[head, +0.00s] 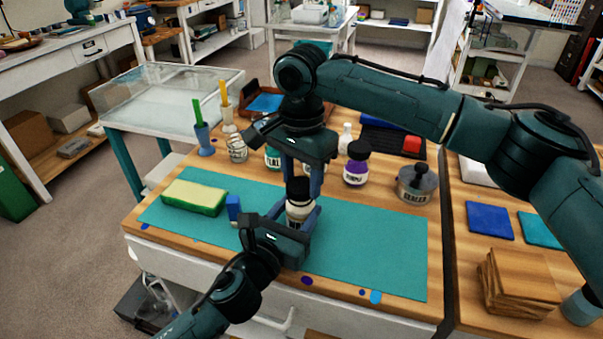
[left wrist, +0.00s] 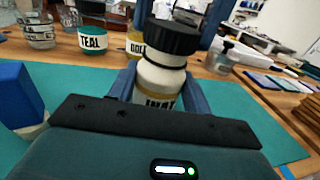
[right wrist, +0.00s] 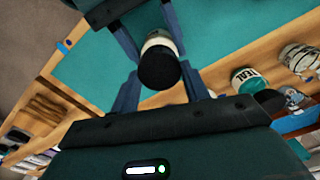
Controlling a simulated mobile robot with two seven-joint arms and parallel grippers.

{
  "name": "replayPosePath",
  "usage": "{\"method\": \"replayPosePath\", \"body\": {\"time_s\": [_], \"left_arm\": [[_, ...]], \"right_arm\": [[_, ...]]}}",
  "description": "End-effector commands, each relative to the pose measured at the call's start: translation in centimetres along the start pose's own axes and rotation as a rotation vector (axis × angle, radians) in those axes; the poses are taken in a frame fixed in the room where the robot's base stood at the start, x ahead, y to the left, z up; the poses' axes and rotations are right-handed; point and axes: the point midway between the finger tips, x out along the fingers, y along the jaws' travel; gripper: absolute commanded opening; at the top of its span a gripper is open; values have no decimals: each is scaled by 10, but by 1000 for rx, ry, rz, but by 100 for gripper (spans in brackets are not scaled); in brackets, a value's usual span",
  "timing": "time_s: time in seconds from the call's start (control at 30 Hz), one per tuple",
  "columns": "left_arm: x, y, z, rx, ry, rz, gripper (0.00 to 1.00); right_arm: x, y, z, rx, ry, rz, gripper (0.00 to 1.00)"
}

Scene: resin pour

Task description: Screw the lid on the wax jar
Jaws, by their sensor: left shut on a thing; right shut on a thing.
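The wax jar (head: 299,213), white with a yellowish band and a partly hidden label, stands upright on the teal mat (head: 375,245). My left gripper (head: 296,222) is shut around its body from the front; the left wrist view shows the jar (left wrist: 160,82) between the fingers. The black lid (left wrist: 172,38) sits at the mouth of the jar; whether it is threaded down I cannot tell. My right gripper (head: 300,186) points down from above and is shut on the lid, which the right wrist view shows end-on (right wrist: 158,68) between its fingers.
A sponge (head: 194,198) and a blue-topped block (head: 233,208) lie left of the jar. A teal jar (head: 273,158), purple jar (head: 356,166) and sealer can (head: 416,184) stand behind. The mat's right part is clear. Wooden boards (head: 518,283) are stacked at right.

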Motion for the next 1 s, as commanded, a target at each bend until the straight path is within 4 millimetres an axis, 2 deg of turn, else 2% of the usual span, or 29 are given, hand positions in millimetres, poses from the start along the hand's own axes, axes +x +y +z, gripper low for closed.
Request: {"method": "replayPosePath", "body": {"time_s": [0.3,0.33,0.47,0.57,0.9,1.0], "left_arm": [[0,0,0,0,1,0,8],[0,0,0,0,1,0,0],[0,0,0,0,1,0,0],[0,0,0,0,1,0,0],[0,0,0,0,1,1,0],[0,0,-1,0,1,1,0]], "right_arm": [[7,0,0,-1,0,0,25],[6,0,0,0,1,-1,25],[6,0,1,63,-1,0,25],[7,1,1,223,-4,0,25],[7,2,3,964,-4,2,25],[7,3,3,1102,-3,2,25]]}}
